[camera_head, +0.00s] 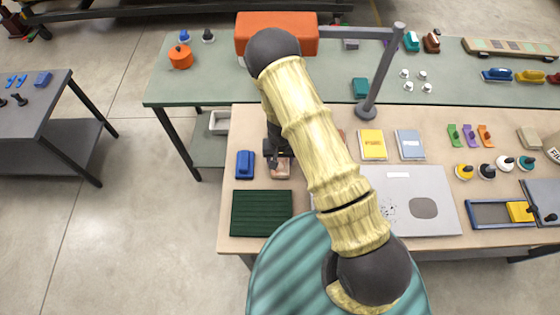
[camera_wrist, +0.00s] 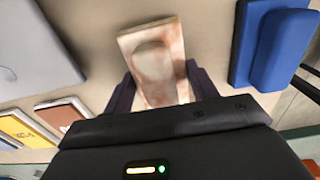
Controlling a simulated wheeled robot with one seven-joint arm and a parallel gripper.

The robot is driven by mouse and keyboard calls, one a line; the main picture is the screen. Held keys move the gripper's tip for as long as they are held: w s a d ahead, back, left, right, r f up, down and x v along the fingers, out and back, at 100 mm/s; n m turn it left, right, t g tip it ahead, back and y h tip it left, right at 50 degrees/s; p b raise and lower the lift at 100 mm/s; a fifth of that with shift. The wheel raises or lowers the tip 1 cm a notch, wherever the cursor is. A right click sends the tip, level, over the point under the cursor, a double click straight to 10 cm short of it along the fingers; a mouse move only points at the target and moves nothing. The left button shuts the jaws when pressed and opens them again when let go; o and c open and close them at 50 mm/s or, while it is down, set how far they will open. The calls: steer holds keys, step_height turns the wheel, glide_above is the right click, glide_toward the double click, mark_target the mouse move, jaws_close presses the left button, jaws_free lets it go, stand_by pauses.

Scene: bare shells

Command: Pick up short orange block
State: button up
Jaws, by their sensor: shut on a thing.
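A short block (camera_wrist: 155,58) with a mottled pinkish-orange and whitish face shows between my fingers in the wrist view. It is the nearest match I see to the short orange block. In the head view this block (camera_head: 280,169) is at the left part of the wooden table, partly covered by my gripper (camera_head: 278,156). My gripper (camera_wrist: 158,88) is shut on it, one dark finger on each side. I cannot tell whether the block touches the table.
A blue block (camera_head: 244,164) lies close to the left, also in the wrist view (camera_wrist: 275,45). A dark green ridged mat (camera_head: 261,213) lies in front. A yellow booklet (camera_head: 372,144) and a grey plate (camera_head: 440,196) lie to the right. My arm hides the middle.

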step_height(320, 180, up, 9)
steer(key=shift+b, duration=0.9)
steer(key=shift+o, duration=1.2)
steer(key=d+f+b, duration=0.1)
steer(key=d+f, duration=0.1)
steer(key=d, duration=0.2)
steer(key=w+d+f, duration=0.1)
steer(key=d+f, duration=0.1)
steer(key=d, duration=0.3)
steer(key=d+f+b, duration=0.1)
steer(key=d+f, duration=0.1)
steer(key=d, duration=0.2)
steer(key=shift+w+d+f+b, duration=0.2)
steer(key=shift+w+d+b, duration=0.1)
steer(key=shift+w+b, duration=0.1)
